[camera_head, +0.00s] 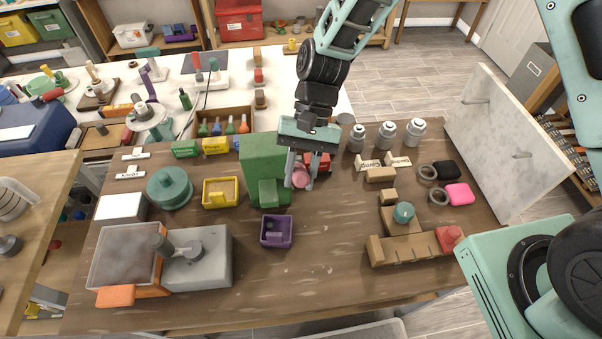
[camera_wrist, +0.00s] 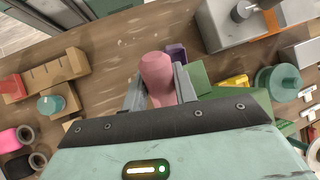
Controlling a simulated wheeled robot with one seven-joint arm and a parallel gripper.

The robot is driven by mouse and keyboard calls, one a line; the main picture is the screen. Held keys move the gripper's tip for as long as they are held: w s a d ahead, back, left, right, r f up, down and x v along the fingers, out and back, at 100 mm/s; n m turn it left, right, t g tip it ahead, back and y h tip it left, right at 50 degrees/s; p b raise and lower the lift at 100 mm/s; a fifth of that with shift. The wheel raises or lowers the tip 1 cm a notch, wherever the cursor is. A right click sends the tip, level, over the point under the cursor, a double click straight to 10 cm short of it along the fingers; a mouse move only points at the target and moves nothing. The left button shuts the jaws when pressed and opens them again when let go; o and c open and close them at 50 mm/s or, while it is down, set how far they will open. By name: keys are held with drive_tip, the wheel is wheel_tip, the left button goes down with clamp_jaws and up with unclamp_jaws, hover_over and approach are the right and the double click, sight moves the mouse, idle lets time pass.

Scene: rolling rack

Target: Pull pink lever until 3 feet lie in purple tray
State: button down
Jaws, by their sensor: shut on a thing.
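The pink lever (camera_head: 301,178) sticks out at the right side of the green dispenser block (camera_head: 263,154). My gripper (camera_head: 300,172) is shut on the lever from above. In the wrist view the pink lever (camera_wrist: 157,72) fills the space between the two fingers. The purple tray (camera_head: 290,234) stands on the bench in front of the dispenser's lower green part. A small dark purplish shape shows inside the tray, but I cannot tell whether it is a foot. In the wrist view the purple tray (camera_wrist: 175,52) is partly hidden behind the lever.
A yellow tray (camera_head: 221,192) and a teal round part (camera_head: 169,188) stand left of the dispenser. A red bin (camera_head: 320,161) is close behind my gripper. A wooden fixture (camera_head: 398,251) stands at the right. The bench front between it and the purple tray is clear.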

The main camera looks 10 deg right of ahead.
drive_tip(key=shift+w+r+g+p, duration=0.35)
drive_tip(key=shift+w+r+g, duration=0.6)
drive_tip(key=shift+g, duration=0.35)
drive_tip(key=c, duration=1.1)
unclamp_jaws()
drive_tip(key=b+v, duration=0.6)
drive_tip(key=v, duration=1.1)
drive_tip(key=shift+w+d, duration=0.2)
drive_tip(key=shift+d, duration=0.05)
